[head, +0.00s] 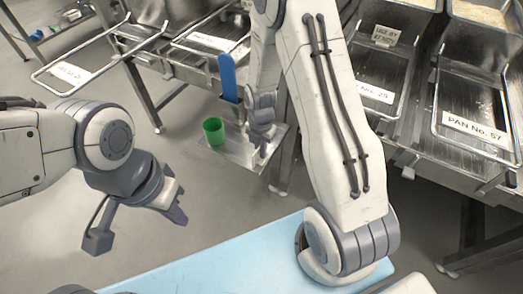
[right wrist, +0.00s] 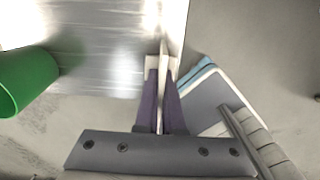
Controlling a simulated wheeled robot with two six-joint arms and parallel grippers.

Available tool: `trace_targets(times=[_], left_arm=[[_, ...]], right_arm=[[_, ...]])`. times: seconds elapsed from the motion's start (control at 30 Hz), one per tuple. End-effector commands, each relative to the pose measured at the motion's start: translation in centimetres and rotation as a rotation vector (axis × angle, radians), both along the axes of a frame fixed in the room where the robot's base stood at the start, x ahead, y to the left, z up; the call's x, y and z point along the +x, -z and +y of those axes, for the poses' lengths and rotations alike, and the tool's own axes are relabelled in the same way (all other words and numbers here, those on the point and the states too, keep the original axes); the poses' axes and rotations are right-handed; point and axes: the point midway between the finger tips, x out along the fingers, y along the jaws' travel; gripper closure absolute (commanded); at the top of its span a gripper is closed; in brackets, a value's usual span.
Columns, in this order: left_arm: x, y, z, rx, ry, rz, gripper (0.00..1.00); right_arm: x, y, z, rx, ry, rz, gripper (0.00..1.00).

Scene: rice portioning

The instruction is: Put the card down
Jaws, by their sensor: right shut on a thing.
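My right gripper (head: 262,146) reaches down over a small metal shelf (head: 240,152). In the right wrist view its purple fingers (right wrist: 161,92) are shut on a thin, pale card (right wrist: 164,60), seen nearly edge-on. The card is upright between the fingertips, at the right edge of the shiny metal surface; I cannot tell whether it touches it. In the head view the card is too small to make out clearly. My left gripper (head: 177,208) hangs over the floor at the left, apart from the shelf; its finger gap is not clear.
A green cup (head: 213,131) stands on the shelf left of my right gripper. A blue handle-like piece (head: 228,78) rises behind it. Metal racks with labelled pans, such as PAN No. 57 (head: 474,130), stand at the right. A light-blue surface (head: 225,265) lies at the front.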

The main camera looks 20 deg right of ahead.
Motion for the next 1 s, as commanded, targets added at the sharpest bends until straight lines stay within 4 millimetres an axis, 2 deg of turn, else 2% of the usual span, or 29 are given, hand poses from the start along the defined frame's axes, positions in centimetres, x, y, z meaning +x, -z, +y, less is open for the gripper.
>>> trace_targets(times=[0.17, 0.27, 0.5, 0.63, 0.77, 1.0], left_arm=[[0.0, 0.2, 0.0, 0.0, 0.0, 0.0, 1.0], [0.0, 0.1, 0.0, 0.0, 0.0, 0.0, 1.0], [0.0, 0.1, 0.0, 0.0, 0.0, 0.0, 1.0], [0.0, -0.2, 0.0, 0.0, 0.0, 0.0, 1.0], [0.0, -0.8, 0.0, 0.0, 0.0, 0.0, 1.0], [0.0, -1.9, 0.0, 0.0, 0.0, 0.0, 1.0]], right_arm=[[0.0, 0.3, 0.0, 0.0, 0.0, 0.001, 1.0], [0.0, 0.3, 0.0, 0.0, 0.0, 0.001, 0.65], [0.0, 0.2, 0.0, 0.0, 0.0, 0.001, 0.65], [0.0, -0.7, 0.0, 0.0, 0.0, -0.001, 0.65], [0.0, -2.9, 0.0, 0.0, 0.0, -0.003, 0.65], [0.1, -8.3, 0.0, 0.0, 0.0, -0.005, 0.65]])
